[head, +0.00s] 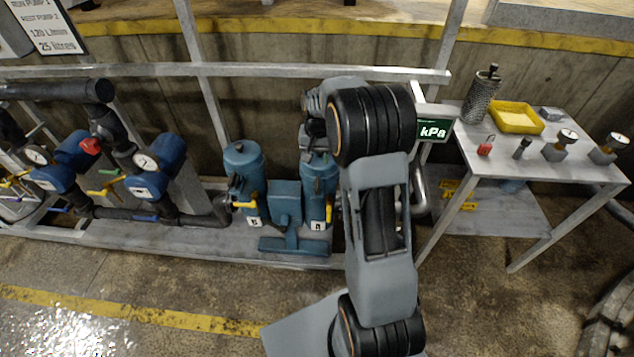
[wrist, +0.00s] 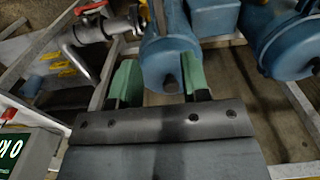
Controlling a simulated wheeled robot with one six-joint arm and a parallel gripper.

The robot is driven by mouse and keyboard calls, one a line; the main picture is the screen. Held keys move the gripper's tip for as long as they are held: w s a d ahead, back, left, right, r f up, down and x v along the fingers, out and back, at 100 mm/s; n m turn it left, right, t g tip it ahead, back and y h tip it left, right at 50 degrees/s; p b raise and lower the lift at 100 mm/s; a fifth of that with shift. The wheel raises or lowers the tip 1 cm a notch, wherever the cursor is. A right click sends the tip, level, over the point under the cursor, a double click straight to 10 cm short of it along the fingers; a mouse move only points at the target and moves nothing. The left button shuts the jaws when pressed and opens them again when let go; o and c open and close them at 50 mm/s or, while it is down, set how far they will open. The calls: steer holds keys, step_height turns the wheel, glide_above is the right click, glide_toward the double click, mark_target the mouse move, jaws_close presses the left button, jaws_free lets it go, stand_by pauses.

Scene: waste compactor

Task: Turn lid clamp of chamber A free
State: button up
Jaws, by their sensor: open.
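Chamber A (head: 318,185) is a blue upright cylinder with a yellow handle and an "A" label low on its front. My arm hides part of its top in the head view. In the wrist view its blue rounded body (wrist: 165,55) lies between and beyond my fingers. A short dark stub (wrist: 171,84), perhaps part of the lid clamp, shows between the fingers, closer to the right one. My gripper (wrist: 157,80) is open, with green finger pads either side of the stub. I cannot tell whether either pad touches anything.
Chamber B (head: 244,175) stands left of A, with a blue block (head: 286,205) between them. A kPa display (head: 433,129) is just right of my arm. A grey pipe with a red handle (wrist: 92,9) is near the left finger. A table (head: 540,165) with small parts stands right.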

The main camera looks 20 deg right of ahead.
mark_target(317, 182)
step_height(317, 182, down, 12)
steer(key=shift+f+p, duration=0.15)
steer(key=shift+p, duration=0.45)
jaws_close()
